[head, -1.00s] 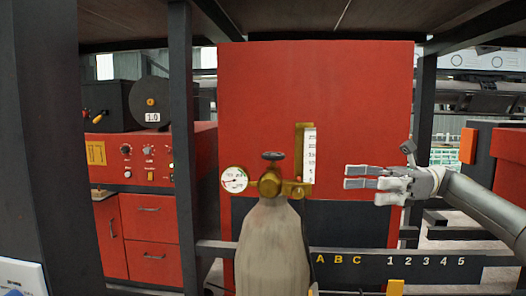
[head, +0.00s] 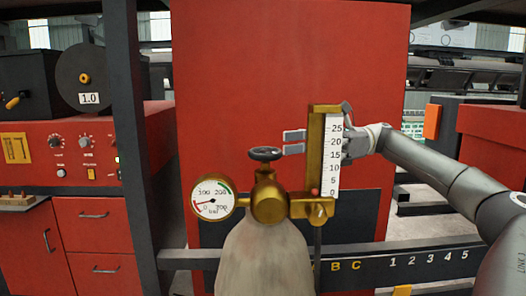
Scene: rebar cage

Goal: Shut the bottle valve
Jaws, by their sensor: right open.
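A grey-beige gas bottle (head: 264,262) stands upright in front of me, with a brass valve body (head: 270,202) on top. The valve's dark round handwheel (head: 266,154) sits above the brass body. My right gripper (head: 288,143) is open and reaches in from the right, its fingers pointing left. Its middle is hidden behind the flow scale, and its fingertips show just right of the handwheel. I cannot tell whether the lower finger touches the wheel. My left gripper is not in view.
A round pressure gauge (head: 213,198) sticks out left of the valve. A brass flowmeter with a white scale (head: 333,155) rises on its right, in front of my gripper. A dark rail (head: 375,254) with letters and numbers runs behind the bottle. A red panel (head: 235,80) stands behind.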

